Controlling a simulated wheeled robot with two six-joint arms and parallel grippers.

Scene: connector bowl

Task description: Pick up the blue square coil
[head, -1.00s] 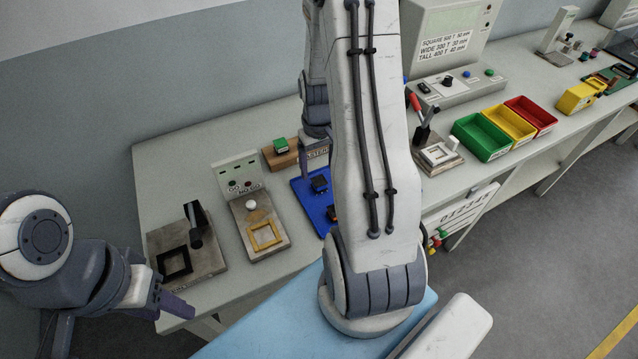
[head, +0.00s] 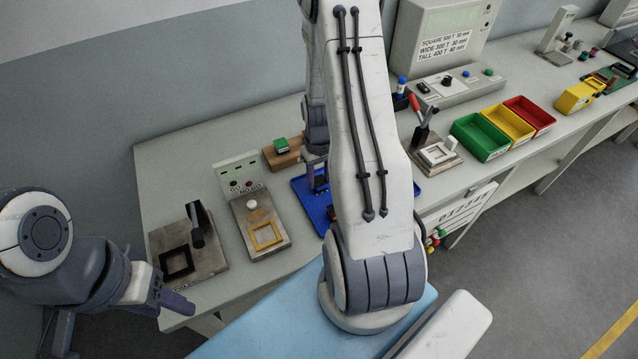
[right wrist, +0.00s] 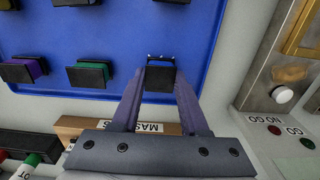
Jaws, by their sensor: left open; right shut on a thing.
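In the right wrist view my right gripper (right wrist: 161,82) is shut on a coil with a black square end (right wrist: 160,78), at the edge of the blue tray (right wrist: 112,110). Its winding colour is hard to tell against the tray. A green coil (right wrist: 88,74) and a purple coil (right wrist: 22,70) lie on the tray beside it. In the head view my right gripper (head: 316,176) is over the blue tray (head: 302,190), and my arm hides much of the tray. My left gripper (head: 177,302) is open and empty off the bench's front left corner.
A fixture with a black square frame (head: 177,263) and a GO/NO GO gauge with a yellow frame (head: 265,236) stand left of the tray. A wooden block with a green coil (head: 281,146) is behind. Green, yellow and red bins (head: 483,140) stand to the right.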

